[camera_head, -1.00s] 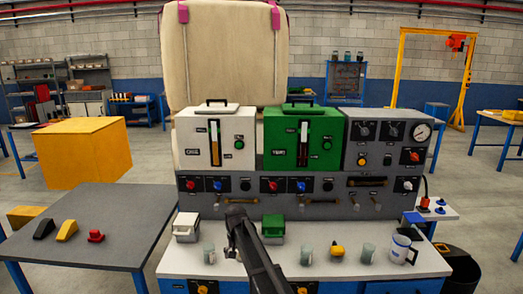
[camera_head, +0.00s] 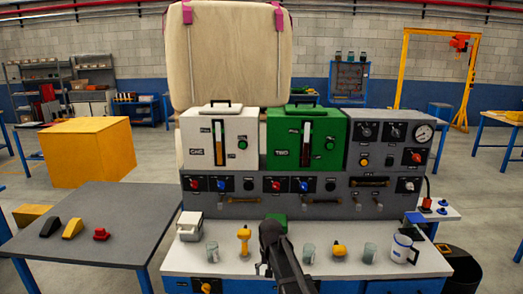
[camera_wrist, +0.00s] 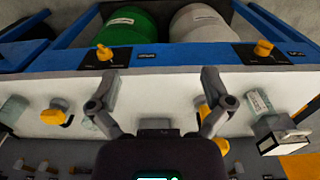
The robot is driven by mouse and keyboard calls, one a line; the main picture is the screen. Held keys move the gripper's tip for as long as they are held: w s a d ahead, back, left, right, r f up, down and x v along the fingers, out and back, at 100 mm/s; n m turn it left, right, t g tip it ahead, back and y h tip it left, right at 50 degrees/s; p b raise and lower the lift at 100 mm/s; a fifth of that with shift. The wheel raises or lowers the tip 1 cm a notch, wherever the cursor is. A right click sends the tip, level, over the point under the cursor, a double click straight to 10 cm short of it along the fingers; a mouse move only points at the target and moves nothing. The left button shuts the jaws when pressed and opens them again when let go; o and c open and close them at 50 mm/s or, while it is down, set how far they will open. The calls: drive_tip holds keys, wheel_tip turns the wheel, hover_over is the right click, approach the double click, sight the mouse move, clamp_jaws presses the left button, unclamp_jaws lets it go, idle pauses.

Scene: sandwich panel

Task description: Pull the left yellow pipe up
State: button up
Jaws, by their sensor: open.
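The left yellow pipe (camera_head: 244,240) stands on the white worktop, left of my gripper in the head view. In the wrist view a yellow piece that looks like the same pipe (camera_wrist: 203,112) shows beside and partly behind the right finger. My gripper (camera_wrist: 160,82) is open, with nothing between its fingers. In the head view my gripper (camera_head: 263,269) is low over the worktop, partly hidden by my own wrist. A second yellow pipe (camera_head: 338,250) stands farther right; it also shows at the left in the wrist view (camera_wrist: 56,112).
Clear glasses (camera_head: 308,253) (camera_head: 370,252) and a white-and-blue mug (camera_head: 402,248) stand right of my gripper. A white box (camera_head: 189,228) is at the left. The control panel (camera_head: 300,203) rises behind. A glass (camera_wrist: 258,103) shows at the right in the wrist view.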

drive_tip(key=s+d+r+p, duration=0.1)
drive_tip(key=s+d, duration=1.3)
drive_tip(key=s, duration=0.3)
drive_tip(key=shift+s, duration=0.35)
